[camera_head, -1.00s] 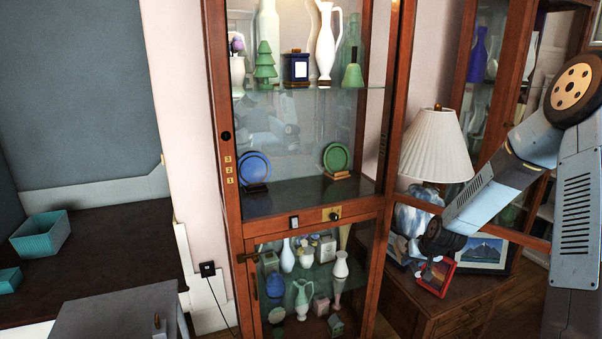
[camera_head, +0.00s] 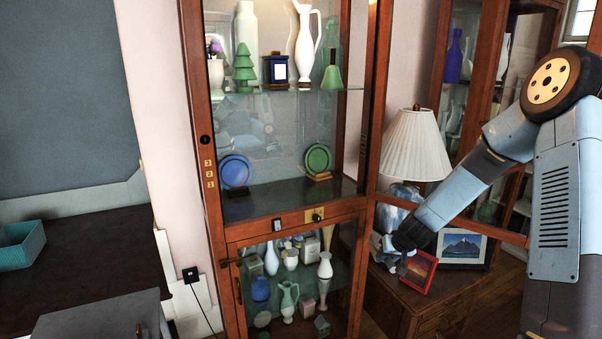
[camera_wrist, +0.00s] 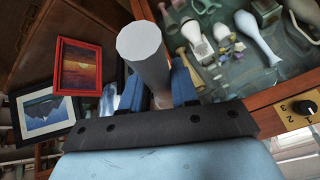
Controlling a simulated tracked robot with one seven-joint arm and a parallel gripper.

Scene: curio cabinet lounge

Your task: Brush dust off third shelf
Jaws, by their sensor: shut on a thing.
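The glass-fronted cabinet (camera_head: 193,150) stands in the middle of the head view. Its dark shelf (camera_head: 275,199) holds a blue plate (camera_head: 235,170) and a green plate (camera_head: 317,159). A glass shelf (camera_head: 300,92) above holds vases and a blue box; more pieces sit in the lower section. My gripper (camera_head: 397,262) hangs right of the lower section, apart from the shelves. In the wrist view, the blue fingers of my gripper (camera_wrist: 160,88) are shut on a pale faceted handle (camera_wrist: 146,52), perhaps the brush's. No bristles show. Dust cannot be made out.
A side table (camera_head: 400,300) with a lamp (camera_head: 414,145), a red-framed picture (camera_head: 418,272) and a dark-framed picture (camera_head: 461,248) is close around my gripper. A selector knob (camera_head: 316,215) sits on the cabinet's middle rail. A dark desk (camera_head: 80,260) is at left.

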